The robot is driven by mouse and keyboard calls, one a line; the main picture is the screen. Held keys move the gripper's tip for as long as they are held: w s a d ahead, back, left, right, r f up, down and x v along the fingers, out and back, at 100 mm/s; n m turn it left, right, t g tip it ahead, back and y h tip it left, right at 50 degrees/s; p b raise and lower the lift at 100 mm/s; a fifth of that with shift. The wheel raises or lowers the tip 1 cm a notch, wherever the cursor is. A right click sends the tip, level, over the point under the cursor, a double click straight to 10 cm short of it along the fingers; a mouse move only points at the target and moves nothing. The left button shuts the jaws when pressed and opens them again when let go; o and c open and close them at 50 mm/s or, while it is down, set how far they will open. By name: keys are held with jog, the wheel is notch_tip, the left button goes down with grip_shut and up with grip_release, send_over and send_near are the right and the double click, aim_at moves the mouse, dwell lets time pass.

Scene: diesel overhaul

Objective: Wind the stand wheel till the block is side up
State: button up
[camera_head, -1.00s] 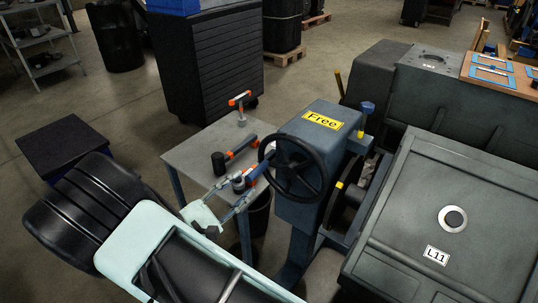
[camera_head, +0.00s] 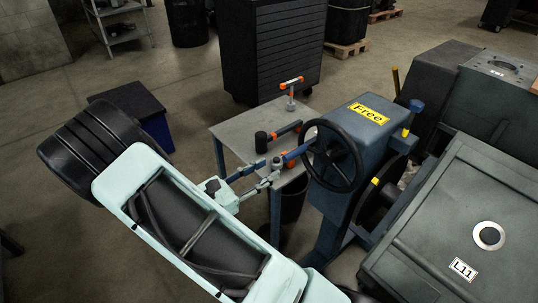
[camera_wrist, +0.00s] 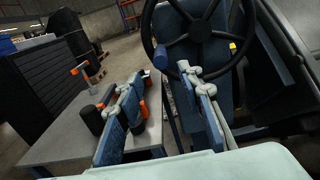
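The stand wheel (camera_head: 333,157) is a black spoked handwheel on the left face of a blue stand housing (camera_head: 372,124) with a yellow "Free" label. In the wrist view the wheel (camera_wrist: 200,30) fills the top right, with a small rounded grip (camera_wrist: 160,57) at its lower left rim. My gripper (camera_head: 272,167) is left of the wheel at about rim height. Its two fingers (camera_wrist: 160,78) stand apart in the wrist view, with nothing seen held between them. Whether a fingertip touches the rim is unclear. I cannot make out the block or its attitude; a dark round plate (camera_head: 371,207) shows behind the housing.
A grey table (camera_head: 237,128) with orange-and-black tools (camera_head: 285,131) stands just behind my gripper. A dark grey case marked L11 (camera_head: 440,210) is at right. A black drawer cabinet (camera_head: 270,50) stands behind.

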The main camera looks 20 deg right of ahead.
aim_at(303, 148)
jog(key=x, duration=1)
jog(key=shift+d+b, duration=0.3)
jog(key=shift+d, duration=0.15)
grip_shut()
